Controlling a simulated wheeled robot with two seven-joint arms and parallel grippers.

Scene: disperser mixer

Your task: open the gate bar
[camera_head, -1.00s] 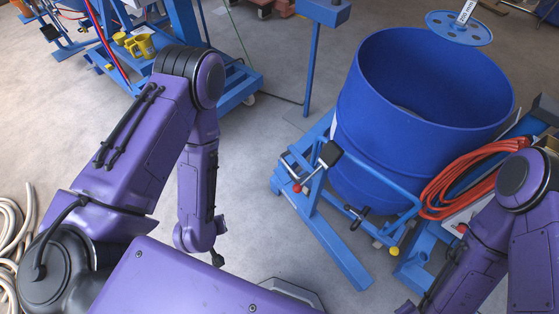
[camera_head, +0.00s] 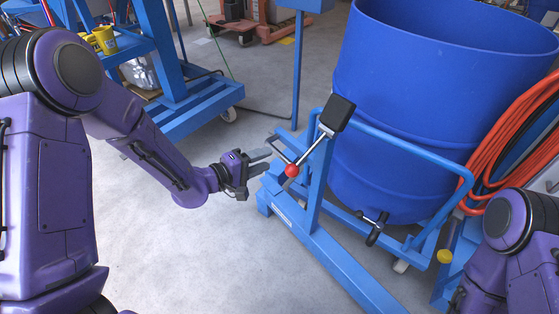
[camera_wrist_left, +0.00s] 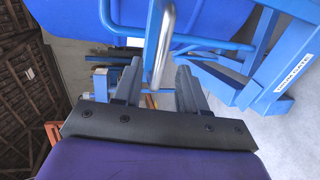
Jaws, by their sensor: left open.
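The gate bar (camera_head: 405,152) is a blue tube that runs around the front of the big blue drum on its blue frame. At its left end is a silver lever with a red ball (camera_head: 291,171) and a black block (camera_head: 337,113). My left gripper (camera_head: 268,161) is open and empty, its fingers pointing right, just left of the red ball. In the left wrist view, a silver rod end (camera_wrist_left: 163,50) shows between the open fingers (camera_wrist_left: 158,78), and a blue tube (camera_wrist_left: 205,45) lies beyond. I cannot tell whether anything touches. My right gripper is out of view; only its arm shows.
The blue drum (camera_head: 410,90) stands behind the bar. Orange hose (camera_head: 510,130) hangs at the right. A black-handled clamp (camera_head: 375,228) sits low on the frame. A blue post (camera_head: 298,70) stands behind my left gripper. The floor left of the frame is clear.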

